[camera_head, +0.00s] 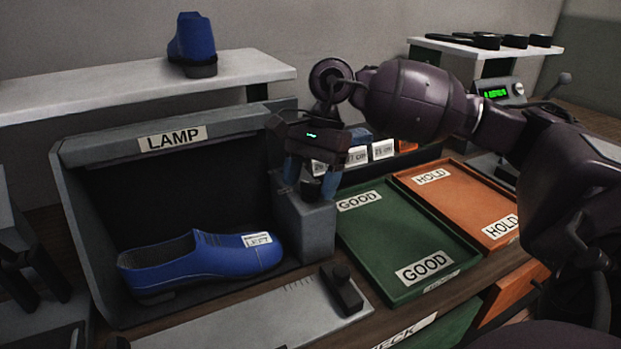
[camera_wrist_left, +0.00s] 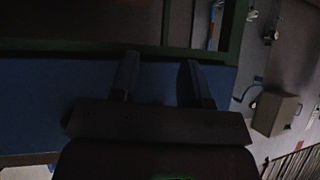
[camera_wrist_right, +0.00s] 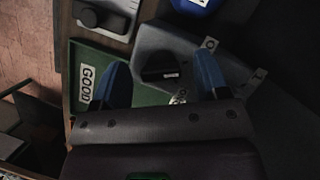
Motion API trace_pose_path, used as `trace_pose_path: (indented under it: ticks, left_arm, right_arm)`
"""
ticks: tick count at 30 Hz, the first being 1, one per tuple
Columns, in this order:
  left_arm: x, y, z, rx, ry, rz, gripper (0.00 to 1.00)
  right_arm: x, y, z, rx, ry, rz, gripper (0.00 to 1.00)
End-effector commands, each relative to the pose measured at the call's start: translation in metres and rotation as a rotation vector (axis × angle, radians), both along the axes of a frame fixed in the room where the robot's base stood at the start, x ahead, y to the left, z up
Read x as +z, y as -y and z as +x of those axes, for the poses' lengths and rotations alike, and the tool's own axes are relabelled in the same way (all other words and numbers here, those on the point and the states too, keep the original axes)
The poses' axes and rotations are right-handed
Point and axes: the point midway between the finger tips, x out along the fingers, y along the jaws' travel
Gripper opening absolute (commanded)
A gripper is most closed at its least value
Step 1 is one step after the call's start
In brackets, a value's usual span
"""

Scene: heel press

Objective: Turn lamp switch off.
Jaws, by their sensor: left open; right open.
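The lamp booth (camera_head: 130,150) is a grey box labelled LAMP with a dark inside. A blue shoe (camera_head: 205,260) tagged LEFT lies in it. A grey switch box (camera_head: 305,228) stands at the booth's right side. My left gripper (camera_wrist_left: 160,75) is open and empty over a blue surface.
A green tray (camera_head: 375,245) marked GOOD and an orange tray (camera_head: 455,180) marked HOLD lie to the right. A grey plate with a black block (camera_head: 342,290) lies in front. Another blue shoe (camera_head: 192,42) stands on the white shelf (camera_head: 120,85).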

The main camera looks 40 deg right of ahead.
Motion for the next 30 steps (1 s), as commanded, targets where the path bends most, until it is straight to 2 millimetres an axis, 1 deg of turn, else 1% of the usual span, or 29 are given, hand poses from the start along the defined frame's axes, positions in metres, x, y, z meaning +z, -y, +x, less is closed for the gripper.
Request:
trace_pose_path:
  ticks: [5,8,11,18,21,27,30]
  left_arm:
    - [-0.003,-0.001,-0.005,0.002,-0.011,0.002,0.43]
    - [-0.002,-0.002,-0.006,0.002,-0.011,0.003,0.43]
    - [0.0,-0.002,-0.005,-0.001,-0.008,0.006,0.43]
    - [0.005,-0.003,-0.002,-0.006,0.002,0.009,0.43]
    - [0.006,-0.003,-0.001,-0.006,0.004,0.009,0.43]
    - [0.006,-0.002,0.0,-0.006,0.005,0.007,0.43]
    - [0.006,-0.001,0.0,-0.003,0.006,0.004,0.43]
  right_arm:
    - [0.001,0.0,0.0,0.0,0.001,0.0,0.68]
    - [0.008,0.003,0.001,-0.001,0.002,0.001,0.68]
    - [0.021,0.008,0.003,-0.002,0.004,-0.001,0.68]
    - [0.062,0.024,0.008,-0.002,0.005,-0.001,0.68]
    - [0.077,0.03,0.009,0.0,0.003,0.0,0.68]
    - [0.096,0.037,0.012,-0.001,0.002,0.001,0.68]
    - [0.099,0.039,0.012,0.0,0.0,0.0,0.68]
